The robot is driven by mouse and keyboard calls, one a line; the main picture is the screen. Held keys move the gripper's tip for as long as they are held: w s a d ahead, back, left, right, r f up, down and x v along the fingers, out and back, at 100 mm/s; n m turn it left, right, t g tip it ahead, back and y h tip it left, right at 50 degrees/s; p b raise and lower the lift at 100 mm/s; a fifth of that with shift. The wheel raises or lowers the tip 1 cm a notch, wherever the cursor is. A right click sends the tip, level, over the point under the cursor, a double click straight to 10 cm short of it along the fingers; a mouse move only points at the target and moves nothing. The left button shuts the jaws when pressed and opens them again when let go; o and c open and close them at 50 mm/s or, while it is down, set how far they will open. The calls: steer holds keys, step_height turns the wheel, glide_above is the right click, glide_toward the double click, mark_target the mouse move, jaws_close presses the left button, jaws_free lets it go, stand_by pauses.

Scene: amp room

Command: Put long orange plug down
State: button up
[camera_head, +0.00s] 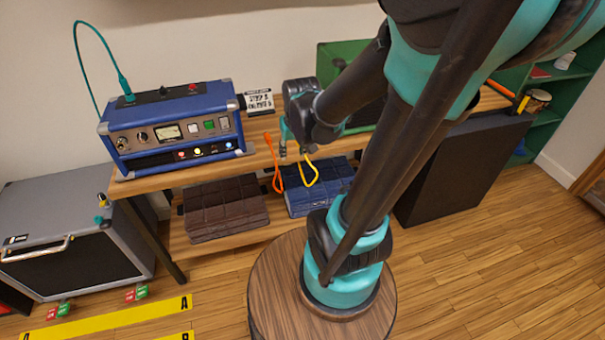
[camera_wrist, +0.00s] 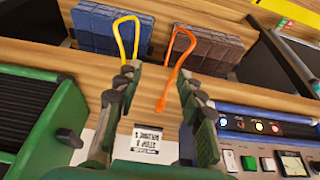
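The long orange plug (camera_head: 270,145) is at the front edge of the wooden bench, with its orange cord looping down over the edge. In the wrist view its orange end (camera_wrist: 161,103) shows in the gap between my fingers, touching neither. My gripper (camera_head: 293,151) is over the front of the bench, just right of the orange cord. In the wrist view my gripper (camera_wrist: 160,80) has its two fingers wide apart, with nothing held. A yellow cord (camera_head: 310,174) loops down beside the orange one. Its upper end is hidden behind a finger in the wrist view.
A blue amplifier (camera_head: 175,125) with a teal cable stands left on the bench. A white printed card (camera_head: 259,101) lies behind my gripper. A green case (camera_wrist: 40,125) is on the other side. Brown (camera_head: 222,208) and blue (camera_head: 317,187) boxes sit on the lower shelf.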

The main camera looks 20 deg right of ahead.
steer(key=s+f, duration=0.3)
steer(key=s, duration=0.5)
steer(key=shift+s+d+f, duration=0.15)
steer(key=shift+d+f, duration=0.05)
steer(key=shift+d, duration=0.25)
